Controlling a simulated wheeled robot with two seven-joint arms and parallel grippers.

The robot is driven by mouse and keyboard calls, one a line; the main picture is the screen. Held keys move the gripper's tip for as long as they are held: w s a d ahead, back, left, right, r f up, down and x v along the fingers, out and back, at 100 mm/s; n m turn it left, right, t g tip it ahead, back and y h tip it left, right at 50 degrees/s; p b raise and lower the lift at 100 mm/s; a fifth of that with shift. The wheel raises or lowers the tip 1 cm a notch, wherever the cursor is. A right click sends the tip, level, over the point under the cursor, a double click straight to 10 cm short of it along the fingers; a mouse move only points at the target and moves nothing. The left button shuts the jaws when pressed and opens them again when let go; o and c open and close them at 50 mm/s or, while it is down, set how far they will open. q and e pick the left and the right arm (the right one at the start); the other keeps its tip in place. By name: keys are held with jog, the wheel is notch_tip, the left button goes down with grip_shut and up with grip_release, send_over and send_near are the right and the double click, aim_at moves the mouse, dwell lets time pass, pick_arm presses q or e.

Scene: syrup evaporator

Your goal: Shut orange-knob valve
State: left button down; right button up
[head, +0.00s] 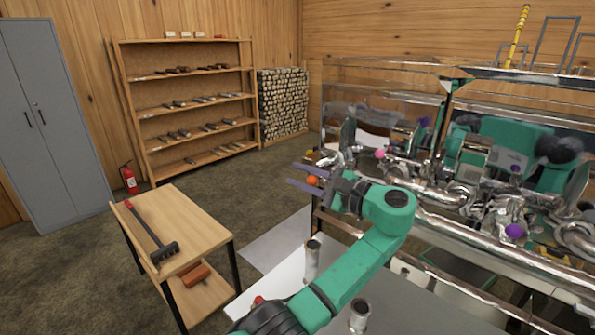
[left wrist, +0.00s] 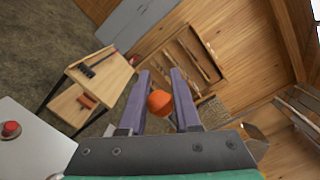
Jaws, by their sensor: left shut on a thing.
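The orange knob (head: 312,180) of the valve shows at the left end of the evaporator's shiny pipework in the head view. My left gripper (head: 305,179) reaches it from the right, its purple fingers on either side of the knob. In the left wrist view the knob (left wrist: 159,102) sits between the two fingers (left wrist: 160,92), and the gripper is shut on it. The valve body and stem behind the knob are mostly hidden by my gripper. My right gripper is not in view.
The evaporator's pipes (head: 450,225) carry pink (head: 379,154) and purple (head: 514,231) knobs to the right. A wooden cart (head: 190,215) holds a scraper-like tool. A wooden shelf (head: 185,103), grey cabinet (head: 55,120) and fire extinguisher (head: 129,179) stand behind. Open floor lies between.

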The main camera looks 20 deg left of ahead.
aim_at(313, 183)
pick_arm(q)
jog(key=shift+s+d+n+g, duration=0.6)
jog(key=shift+d+n+g, duration=0.2)
jog(key=shift+g, duration=0.4)
jog(key=shift+s+d+n+g, duration=0.35)
jog(key=shift+n+g, duration=0.15)
jog(key=shift+g, duration=0.1)
jog(key=c, duration=0.6)
grip_release()
